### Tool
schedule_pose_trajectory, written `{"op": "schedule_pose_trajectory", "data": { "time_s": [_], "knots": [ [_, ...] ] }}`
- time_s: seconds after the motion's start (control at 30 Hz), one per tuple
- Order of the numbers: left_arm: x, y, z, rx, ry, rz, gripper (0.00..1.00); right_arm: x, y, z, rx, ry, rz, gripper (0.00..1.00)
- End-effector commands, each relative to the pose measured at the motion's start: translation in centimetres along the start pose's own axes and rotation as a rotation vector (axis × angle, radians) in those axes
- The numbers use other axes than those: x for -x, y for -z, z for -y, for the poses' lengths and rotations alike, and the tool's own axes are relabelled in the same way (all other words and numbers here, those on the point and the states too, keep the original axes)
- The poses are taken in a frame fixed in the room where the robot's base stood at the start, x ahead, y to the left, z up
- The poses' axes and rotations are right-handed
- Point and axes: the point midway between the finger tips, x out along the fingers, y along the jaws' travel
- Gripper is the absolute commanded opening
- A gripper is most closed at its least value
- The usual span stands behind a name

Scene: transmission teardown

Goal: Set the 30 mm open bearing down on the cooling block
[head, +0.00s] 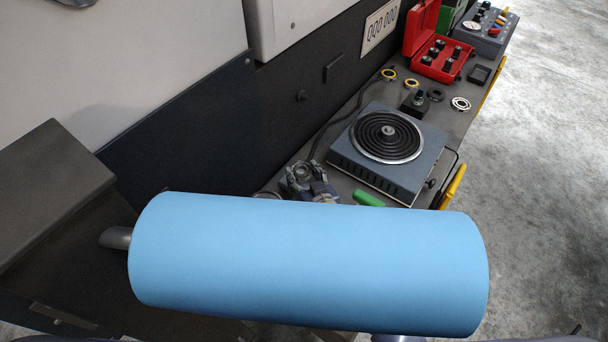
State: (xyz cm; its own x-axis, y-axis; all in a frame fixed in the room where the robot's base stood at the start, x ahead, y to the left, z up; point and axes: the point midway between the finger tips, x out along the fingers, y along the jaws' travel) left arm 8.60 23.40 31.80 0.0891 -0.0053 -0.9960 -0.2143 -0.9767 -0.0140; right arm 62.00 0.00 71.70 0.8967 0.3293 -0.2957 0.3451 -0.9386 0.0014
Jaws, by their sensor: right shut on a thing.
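My right gripper (312,186) is at the bench's near end, left of the hot plate, partly hidden by the large blue roll. It is shut on a small grey ring (303,170), which looks like the 30 mm open bearing; the fingers and the roll hide much of it. I cannot pick out the cooling block for certain, nor tell whether the bearing touches anything beneath. My left gripper is not in view.
A blue roll (300,262) fills the foreground. A hot plate (388,136) stands mid-bench. Beyond are a dark block (414,104), several loose rings, an open red case (437,55) and a control box (484,30). A green-handled thing (368,198) lies near the roll.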

Motion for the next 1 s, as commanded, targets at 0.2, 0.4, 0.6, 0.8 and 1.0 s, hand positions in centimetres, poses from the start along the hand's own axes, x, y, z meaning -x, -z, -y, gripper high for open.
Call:
{"op": "schedule_pose_trajectory", "data": {
  "time_s": [0.2, 0.4, 0.6, 0.8, 1.0],
  "knots": [
    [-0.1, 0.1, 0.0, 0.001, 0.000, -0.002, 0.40, 0.0, -0.1, 0.0, 0.000, 0.000, 0.001, 0.59],
    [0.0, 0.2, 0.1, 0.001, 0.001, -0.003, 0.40, 0.0, 0.0, 0.0, 0.000, 0.000, 0.000, 0.59],
    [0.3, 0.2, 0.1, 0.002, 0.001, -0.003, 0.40, 1.2, 0.1, -0.1, 0.000, -0.001, 0.001, 0.59],
    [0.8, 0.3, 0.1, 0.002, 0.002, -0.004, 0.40, 4.4, 0.1, -0.1, 0.000, -0.001, 0.002, 0.59],
    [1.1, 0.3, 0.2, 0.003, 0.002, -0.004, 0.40, 8.0, 0.0, 0.0, 0.000, 0.000, 0.003, 0.59]
  ]
}}
